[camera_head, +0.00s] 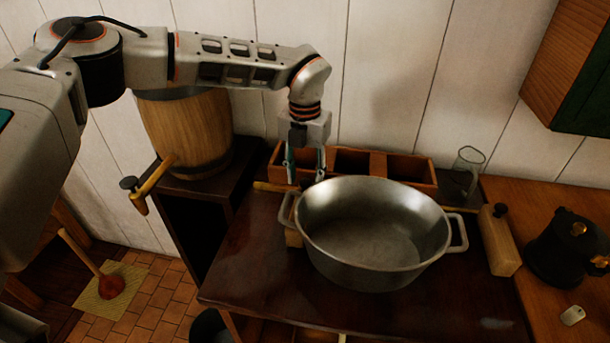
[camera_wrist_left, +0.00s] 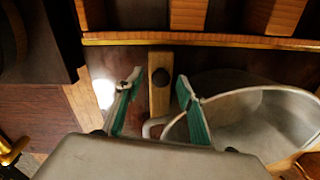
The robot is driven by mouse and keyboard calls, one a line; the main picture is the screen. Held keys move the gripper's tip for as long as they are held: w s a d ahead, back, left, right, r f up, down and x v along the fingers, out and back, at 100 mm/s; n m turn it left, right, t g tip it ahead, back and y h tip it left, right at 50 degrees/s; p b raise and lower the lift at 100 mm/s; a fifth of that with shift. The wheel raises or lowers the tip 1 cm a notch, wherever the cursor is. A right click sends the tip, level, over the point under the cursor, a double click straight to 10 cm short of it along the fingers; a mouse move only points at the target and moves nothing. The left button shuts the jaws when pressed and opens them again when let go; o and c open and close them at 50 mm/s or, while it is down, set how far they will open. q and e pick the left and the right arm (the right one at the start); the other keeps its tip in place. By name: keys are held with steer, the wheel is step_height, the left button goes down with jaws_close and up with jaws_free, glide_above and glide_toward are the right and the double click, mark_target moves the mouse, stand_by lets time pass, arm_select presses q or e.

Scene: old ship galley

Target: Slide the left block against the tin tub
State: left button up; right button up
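The tin tub (camera_head: 370,270) stands on the dark table, and part of it shows at the right in the left wrist view (camera_wrist_left: 245,120). The left block (camera_head: 293,238) is pale wood and mostly hidden behind the tub's left handle. In the left wrist view the left block (camera_wrist_left: 160,101) shows a dark round knob and lies beside the tub's handle; I cannot tell if they touch. My left gripper (camera_head: 306,170) points down above the block's far end. Its green-padded fingers (camera_wrist_left: 157,85) are open, with the block appearing between them. My right gripper is not in view.
A second knobbed block (camera_head: 500,246) stands right of the tub. A wooden compartment box (camera_head: 402,170) and a glass (camera_head: 465,170) stand behind. A barrel (camera_head: 188,130) is at left, a black pot (camera_head: 560,255) at right. The table's front left (camera_head: 255,275) is clear.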

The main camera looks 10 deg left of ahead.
arm_select(q)
step_height(320, 180, up, 12)
stand_by(0.5)
